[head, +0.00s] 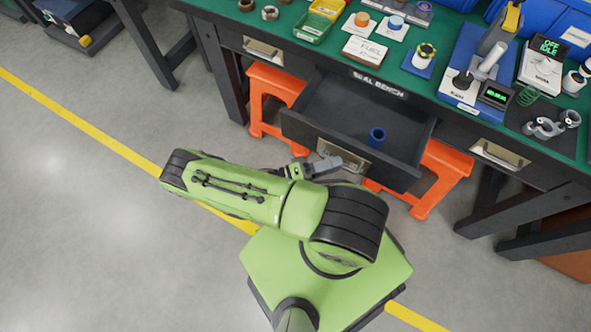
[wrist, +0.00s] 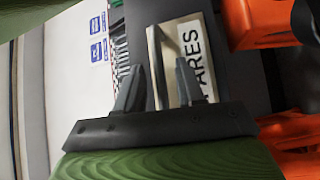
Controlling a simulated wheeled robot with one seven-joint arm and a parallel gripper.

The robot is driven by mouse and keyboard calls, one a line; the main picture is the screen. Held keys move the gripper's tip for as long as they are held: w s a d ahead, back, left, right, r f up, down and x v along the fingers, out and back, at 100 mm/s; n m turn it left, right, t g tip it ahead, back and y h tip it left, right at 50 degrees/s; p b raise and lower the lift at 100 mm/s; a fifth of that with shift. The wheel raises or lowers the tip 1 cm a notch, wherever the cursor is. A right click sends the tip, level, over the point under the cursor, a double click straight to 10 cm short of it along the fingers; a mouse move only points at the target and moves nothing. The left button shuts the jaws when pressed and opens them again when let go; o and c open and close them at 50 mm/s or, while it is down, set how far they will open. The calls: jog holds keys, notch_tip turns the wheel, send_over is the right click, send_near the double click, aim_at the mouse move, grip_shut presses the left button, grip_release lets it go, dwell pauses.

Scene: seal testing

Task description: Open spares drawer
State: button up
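The spares drawer (head: 345,103) is a dark, shallow drawer in the bench, pulled well out toward me. A blue ring-shaped part (head: 376,137) stands inside it. My gripper (head: 318,167) is at the handle. In the wrist view my gripper (wrist: 160,85) has its fingers apart, with the handle bar between them and a dark gap beside the right finger. Contact with the bar is unclear.
Closed drawers with metal handles flank it, at left (head: 263,49) and right (head: 498,154). An orange stool (head: 437,165) stands under the bench. The green benchtop (head: 330,30) holds trays, parts and a test device. Open grey floor (head: 80,220) lies to the left.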

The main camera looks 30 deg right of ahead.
jog(key=b+v, duration=0.2)
jog(key=v, duration=1.3)
jog(key=shift+a, duration=0.35)
